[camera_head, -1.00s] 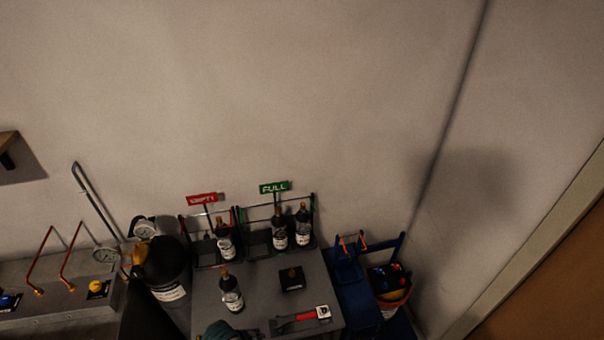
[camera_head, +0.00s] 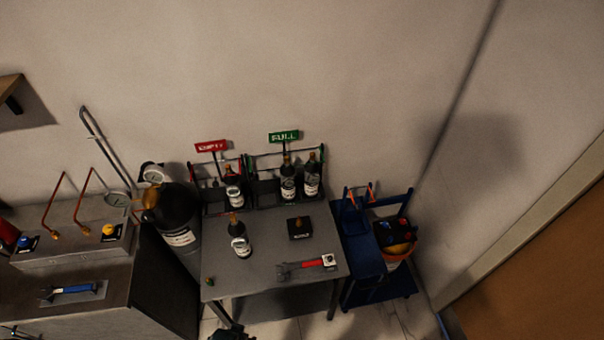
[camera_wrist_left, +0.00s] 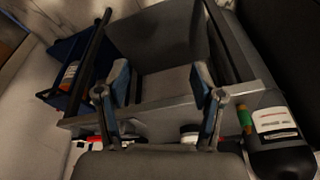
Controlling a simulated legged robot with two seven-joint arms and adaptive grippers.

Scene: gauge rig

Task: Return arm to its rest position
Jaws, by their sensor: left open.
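My left gripper shows in the left wrist view (camera_wrist_left: 162,88) with its two blue-padded fingers spread apart and nothing between them. It faces the front edge and legs of the grey table (camera_wrist_left: 150,122). In the head view a small dark part at the bottom edge, apparently my left gripper (camera_head: 231,333), is below the table's front edge, apart from it. My right gripper is not in view.
Racks with a red EMPTY sign (camera_head: 211,147) and a green FULL sign (camera_head: 284,136) hold bottles at the table's back. A black gas cylinder (camera_head: 178,222) stands left, beside a grey bench (camera_head: 80,270). A blue cart (camera_head: 364,262) stands right. Floor is visible in front.

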